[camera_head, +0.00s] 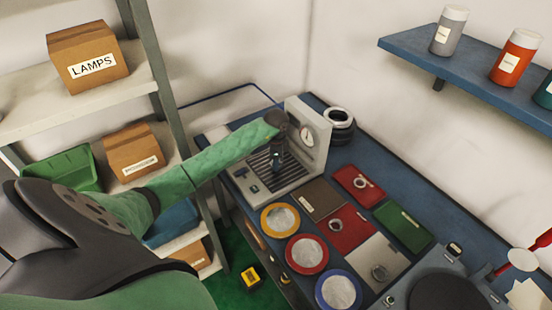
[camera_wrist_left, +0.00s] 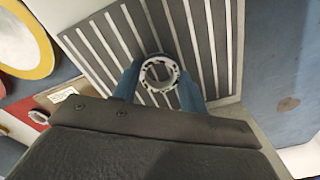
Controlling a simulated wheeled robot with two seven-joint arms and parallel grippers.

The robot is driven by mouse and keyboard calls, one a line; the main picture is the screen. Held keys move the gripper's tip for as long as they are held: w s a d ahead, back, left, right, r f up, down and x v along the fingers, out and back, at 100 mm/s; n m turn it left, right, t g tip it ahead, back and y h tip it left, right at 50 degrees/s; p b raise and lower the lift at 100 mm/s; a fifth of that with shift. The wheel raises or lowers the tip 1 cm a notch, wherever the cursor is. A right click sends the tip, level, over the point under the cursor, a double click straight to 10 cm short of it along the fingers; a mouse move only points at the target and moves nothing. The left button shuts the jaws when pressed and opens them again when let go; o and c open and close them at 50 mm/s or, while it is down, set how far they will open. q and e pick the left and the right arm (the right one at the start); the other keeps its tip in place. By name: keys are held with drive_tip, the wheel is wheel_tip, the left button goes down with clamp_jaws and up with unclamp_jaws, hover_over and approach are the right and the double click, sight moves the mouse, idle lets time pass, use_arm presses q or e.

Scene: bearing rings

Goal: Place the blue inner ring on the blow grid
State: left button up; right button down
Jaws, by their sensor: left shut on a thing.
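The blow grid (camera_head: 252,172) is a slatted plate on a light grey unit with a round gauge, at the back of the bench. My left gripper (camera_head: 276,160) reaches over the grid, fingers pointing down. In the left wrist view, its blue fingers (camera_wrist_left: 160,83) are shut on a small metal-grey ring (camera_wrist_left: 146,76), one finger on each side. My right gripper is not in view.
Yellow (camera_head: 267,226), red (camera_head: 291,262) and blue (camera_head: 320,296) rimmed dishes line the bench front. Red mats (camera_head: 342,238) and a grey mat (camera_head: 368,250) hold rings. A green mat (camera_head: 403,226) lies right. A shelf (camera_head: 475,75) overhangs right.

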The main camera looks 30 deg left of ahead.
use_arm(q)
drive_tip(key=shift+f, duration=0.25)
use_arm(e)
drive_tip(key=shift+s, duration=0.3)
use_arm(q)
drive_tip(key=shift+f, duration=0.15)
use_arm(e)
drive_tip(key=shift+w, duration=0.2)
use_arm(q)
drive_tip(key=o, duration=1)
